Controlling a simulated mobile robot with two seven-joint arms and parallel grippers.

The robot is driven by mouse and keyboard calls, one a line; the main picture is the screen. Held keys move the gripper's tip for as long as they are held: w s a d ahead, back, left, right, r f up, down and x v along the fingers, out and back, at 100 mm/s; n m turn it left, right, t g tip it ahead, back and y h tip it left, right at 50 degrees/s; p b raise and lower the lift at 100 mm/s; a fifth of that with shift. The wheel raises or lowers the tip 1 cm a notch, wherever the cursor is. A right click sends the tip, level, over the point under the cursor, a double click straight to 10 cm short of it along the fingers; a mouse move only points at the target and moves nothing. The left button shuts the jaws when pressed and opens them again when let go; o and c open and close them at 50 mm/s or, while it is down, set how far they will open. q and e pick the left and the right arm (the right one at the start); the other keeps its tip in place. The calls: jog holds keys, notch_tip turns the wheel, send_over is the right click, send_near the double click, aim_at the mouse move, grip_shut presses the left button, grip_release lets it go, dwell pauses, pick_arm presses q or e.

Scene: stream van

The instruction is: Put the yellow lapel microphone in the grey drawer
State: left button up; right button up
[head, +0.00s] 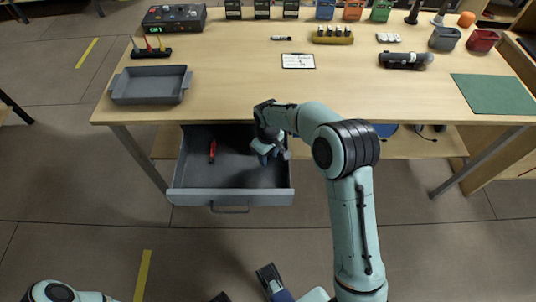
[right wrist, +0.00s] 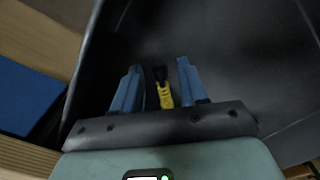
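The grey drawer (head: 230,197) is pulled out under the left part of the table. My right gripper (head: 268,156) reaches down inside its right half. In the right wrist view the yellow lapel microphone (right wrist: 164,92), with a black top end, lies between the two blue fingers. Gaps show on both sides of it, so the gripper is open around it. It is over the dark drawer floor; whether it touches the floor I cannot tell. The head view does not show the microphone. My left gripper (head: 270,279) shows partly at the bottom edge, clear of the drawer.
A red item (head: 212,151) lies in the drawer's left half. The table's front middle is clear.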

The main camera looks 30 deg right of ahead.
notch_tip(320, 180, up, 12)
jog(key=p, duration=0.2)
jog(key=shift+r, duration=0.2)
dwell(0.6)
